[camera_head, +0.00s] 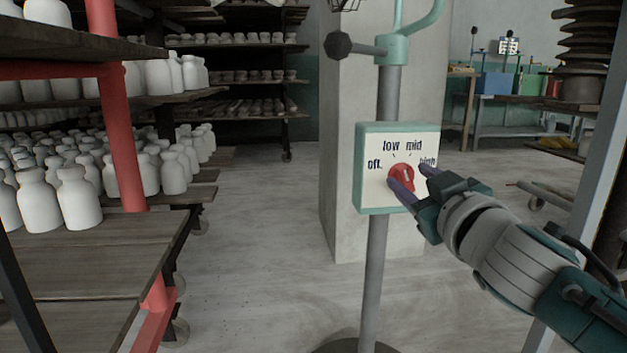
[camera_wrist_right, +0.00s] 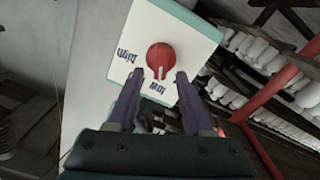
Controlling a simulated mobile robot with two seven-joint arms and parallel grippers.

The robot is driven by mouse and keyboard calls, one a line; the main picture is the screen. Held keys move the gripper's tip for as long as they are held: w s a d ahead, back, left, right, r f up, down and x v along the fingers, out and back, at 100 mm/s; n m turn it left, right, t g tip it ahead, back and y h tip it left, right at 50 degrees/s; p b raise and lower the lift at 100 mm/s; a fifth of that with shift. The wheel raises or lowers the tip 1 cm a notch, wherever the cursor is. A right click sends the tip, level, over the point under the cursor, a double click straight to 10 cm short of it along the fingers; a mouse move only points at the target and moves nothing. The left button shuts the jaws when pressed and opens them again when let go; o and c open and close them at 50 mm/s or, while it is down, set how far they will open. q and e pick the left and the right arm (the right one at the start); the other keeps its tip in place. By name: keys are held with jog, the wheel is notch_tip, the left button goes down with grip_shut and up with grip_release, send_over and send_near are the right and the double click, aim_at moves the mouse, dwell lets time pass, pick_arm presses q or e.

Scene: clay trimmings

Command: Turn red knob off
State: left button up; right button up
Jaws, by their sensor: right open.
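The red knob (camera_head: 401,178) sits on a white dial panel (camera_head: 372,195) in a pale green box on a metal pole. The panel reads off, low, mid and high around the knob. The knob's white mark points up, near the low and mid labels. My right gripper (camera_head: 408,180) is open, with its purple fingertips in front of the panel near the knob. In the right wrist view, the knob (camera_wrist_right: 161,58) lies just beyond and between the two fingertips (camera_wrist_right: 159,76); I cannot tell whether they touch it. My left gripper is not in view.
A shelf rack with a red post (camera_head: 122,130) and many white bottles (camera_head: 78,198) stands at the left. A concrete pillar (camera_head: 338,215) is behind the dial box. The pole's side arm ends in a dark knob (camera_head: 338,45). The floor (camera_head: 255,240) between rack and pole is clear.

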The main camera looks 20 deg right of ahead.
jog(key=shift+x, duration=0.8)
jog(key=shift+c, duration=0.3)
grip_shut()
